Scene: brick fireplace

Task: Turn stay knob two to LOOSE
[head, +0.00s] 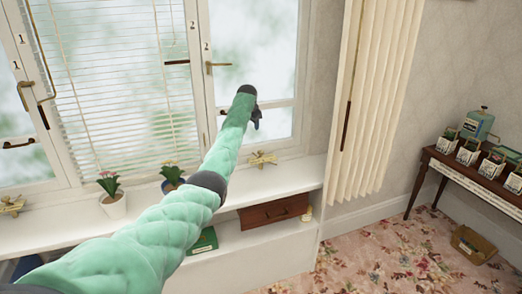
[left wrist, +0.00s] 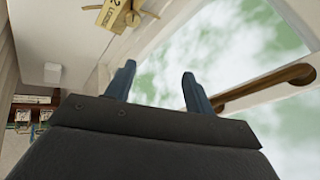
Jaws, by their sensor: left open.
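Stay knob two (head: 262,159) is a brass piece with several arms on the white sill below the right casement marked 2. In the left wrist view, a brass tag (left wrist: 117,15) at the top edge reads "2 LOOSE" and partly covers the brass fitting. My left gripper (head: 256,117) is in front of the right window pane, above and apart from the knob. In the left wrist view its two blue fingers (left wrist: 157,73) are apart with nothing between them. The knob's exact setting is too small to tell. My right gripper is not in view.
A bronze window bar (left wrist: 265,88) lies close right of the fingers. A flowerpot (head: 113,204) and another brass knob (head: 12,205) stand on the sill to the left. A cream curtain (head: 375,100) hangs right. A side table (head: 440,165) stands at far right.

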